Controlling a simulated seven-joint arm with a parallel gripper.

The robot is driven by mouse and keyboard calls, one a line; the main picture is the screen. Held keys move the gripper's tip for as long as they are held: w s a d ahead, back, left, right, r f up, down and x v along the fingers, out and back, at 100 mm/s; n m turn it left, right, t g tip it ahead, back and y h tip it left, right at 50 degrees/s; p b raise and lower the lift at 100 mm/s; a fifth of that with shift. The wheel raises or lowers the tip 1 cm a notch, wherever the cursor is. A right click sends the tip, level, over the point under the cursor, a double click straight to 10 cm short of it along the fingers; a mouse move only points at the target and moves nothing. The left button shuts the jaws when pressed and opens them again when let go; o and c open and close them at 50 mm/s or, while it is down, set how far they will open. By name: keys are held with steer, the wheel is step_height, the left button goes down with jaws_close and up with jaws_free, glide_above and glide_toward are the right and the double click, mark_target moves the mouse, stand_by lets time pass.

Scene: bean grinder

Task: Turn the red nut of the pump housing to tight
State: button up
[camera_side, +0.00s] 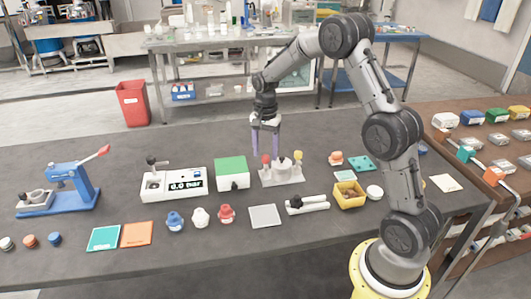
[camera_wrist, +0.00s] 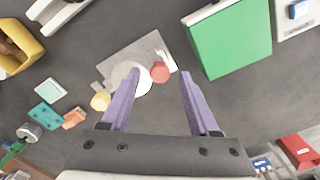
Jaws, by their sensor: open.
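The pump housing is a light grey block with a flat base (camera_side: 284,181), and its base also shows in the wrist view (camera_wrist: 115,60). A round white cylinder (camera_side: 283,167) stands at its middle. The red nut (camera_side: 265,158) is on its left side in the side view, and the yellow nut (camera_side: 298,156) on its right. My gripper (camera_side: 265,151) points down, open, above the red nut. In the wrist view the red nut (camera_wrist: 160,72) lies between the fingertips, apart from both. The left finger there partly covers the white cylinder. Whether the fingertips reach down to the nut's height is unclear.
A box with a green top (camera_side: 231,167) stands close to the left of the housing. A display unit (camera_side: 174,184) reading 0.0 bar is farther left. A grey plate (camera_side: 265,216), a black-knobbed white part (camera_side: 307,205) and a yellow bin (camera_side: 349,195) lie in front.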

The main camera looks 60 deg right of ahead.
steer(key=shift+f, duration=0.5)
jaws_close()
